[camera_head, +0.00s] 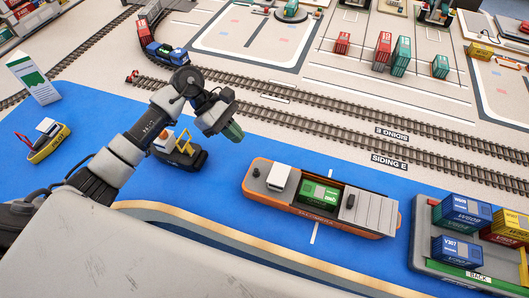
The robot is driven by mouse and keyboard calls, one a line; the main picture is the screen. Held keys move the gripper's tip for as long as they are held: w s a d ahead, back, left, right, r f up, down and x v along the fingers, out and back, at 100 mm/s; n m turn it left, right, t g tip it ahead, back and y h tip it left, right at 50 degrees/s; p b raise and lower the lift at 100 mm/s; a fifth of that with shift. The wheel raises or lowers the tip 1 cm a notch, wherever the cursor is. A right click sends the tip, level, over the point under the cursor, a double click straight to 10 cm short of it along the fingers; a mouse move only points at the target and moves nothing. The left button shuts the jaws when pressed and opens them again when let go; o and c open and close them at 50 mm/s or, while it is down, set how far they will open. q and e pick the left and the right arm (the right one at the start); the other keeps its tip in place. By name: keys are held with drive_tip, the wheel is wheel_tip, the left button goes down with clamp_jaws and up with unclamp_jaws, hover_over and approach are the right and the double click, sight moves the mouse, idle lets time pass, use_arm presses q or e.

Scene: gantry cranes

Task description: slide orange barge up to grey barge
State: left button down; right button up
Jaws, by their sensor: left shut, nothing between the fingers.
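The orange barge (258,188) floats on the blue water strip at the middle right, with a white cabin, a green container in its hold and a grey deck at its right end. The grey barge (424,262) lies to its right, carrying several blue, yellow and red containers; a narrow strip of blue shows between the two barges. It is cut off by the right edge of the picture. My left gripper (233,131) is shut and empty, raised up and left of the orange barge and apart from it. My right gripper is out of view.
A dark tug-like boat (182,153) sits beside my left arm, and a small yellow boat (48,142) lies farther left. Rail tracks (330,128) run behind the water. Red and green containers (401,57) stand beyond them. A pale quay edge (215,226) borders the water in front.

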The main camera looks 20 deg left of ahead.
sight(275, 164)
use_arm(q)
drive_tip(key=p+x, duration=0.1)
drive_tip(key=x, duration=0.4)
drive_tip(key=shift+d+f, duration=0.15)
drive_tip(key=shift+d, duration=0.15)
drive_tip(key=d+p, duration=0.1)
drive_tip(key=d, duration=0.2)
drive_tip(key=shift+s+d+p, duration=0.2)
drive_tip(key=shift+s+p, duration=0.1)
drive_tip(key=shift+p, duration=0.1)
drive_tip(key=shift+d+f, duration=0.15)
drive_tip(key=shift+d, duration=0.15)
drive_tip(key=shift+f, duration=0.1)
drive_tip(key=shift+s+d+f+b, duration=0.15)
drive_tip(key=shift+d+b, duration=0.4)
drive_tip(key=shift+b, duration=0.35)
drive_tip(key=shift+s+d+b, duration=0.1)
drive_tip(key=shift+d+b, duration=0.25)
drive_tip(key=shift+d, duration=0.1)
drive_tip(key=shift+s, duration=0.1)
